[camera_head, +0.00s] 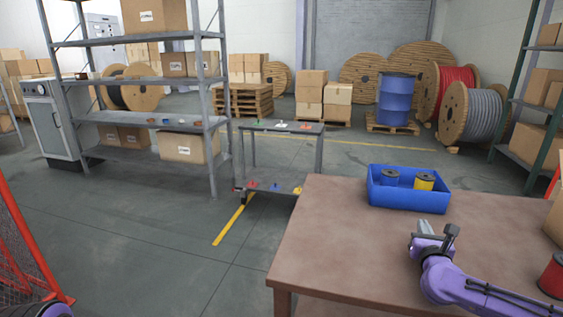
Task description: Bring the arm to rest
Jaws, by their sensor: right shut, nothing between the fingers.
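My right arm comes in from the lower right over the brown table (335,228). My right gripper (425,228) is above the table, in front of the blue tray, and is shut with nothing in it. It is apart from the tray and the spools. A purple part of my own body shows at the bottom left edge. My left gripper is not in view.
A blue tray (408,198) on the table holds a blue spool (389,178) and a yellow spool (424,182). A red spool (552,277) stands at the table's right edge. A grey cart (282,126) stands behind the table. The table's left part is clear.

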